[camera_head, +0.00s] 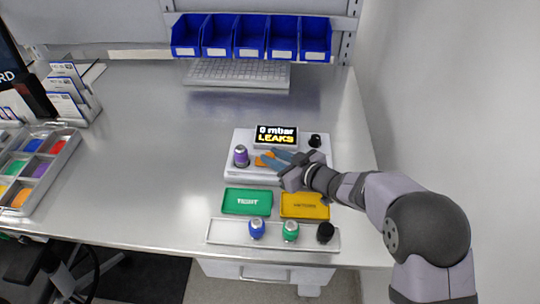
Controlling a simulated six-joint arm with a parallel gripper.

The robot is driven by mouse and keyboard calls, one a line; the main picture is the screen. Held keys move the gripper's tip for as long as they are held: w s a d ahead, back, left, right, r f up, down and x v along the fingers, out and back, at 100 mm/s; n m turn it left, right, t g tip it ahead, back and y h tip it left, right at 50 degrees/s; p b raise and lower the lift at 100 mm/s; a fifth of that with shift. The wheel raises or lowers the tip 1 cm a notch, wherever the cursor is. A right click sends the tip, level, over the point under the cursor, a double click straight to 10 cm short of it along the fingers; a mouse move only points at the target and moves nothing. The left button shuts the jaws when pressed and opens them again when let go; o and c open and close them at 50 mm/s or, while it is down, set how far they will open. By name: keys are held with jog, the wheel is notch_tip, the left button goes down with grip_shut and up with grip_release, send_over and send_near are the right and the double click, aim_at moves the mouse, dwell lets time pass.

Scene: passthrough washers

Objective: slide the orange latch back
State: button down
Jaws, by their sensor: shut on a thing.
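The orange latch (266,162) lies on top of the white test device (238,173). The device's small screen (277,134) reads "0 mbar LEAKS". My gripper (274,158) reaches in from the right, low over the device, with its fingertips at the latch. The gripper is shut on the latch, and the fingers hide part of it. A purple-topped fitting (241,156) stands upright on the device, left of the latch. A black knob (315,140) sits at the device's back right.
In front of the device lie a green "TIGHT" tray (247,202) and a yellow tray (305,206). A white rack (222,233) holds blue (257,228), green (291,231) and black (325,233) fittings. A sorting box (40,181) stands at left. The table between is clear.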

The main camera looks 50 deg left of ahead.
jog(key=c, duration=1.5)
grip_release()
jog(key=shift+w+d, duration=0.2)
jog(key=shift+w, duration=0.05)
jog(key=shift+s+a, duration=0.1)
jog(key=shift+b+v, duration=0.95)
jog(key=shift+v, duration=2.75)
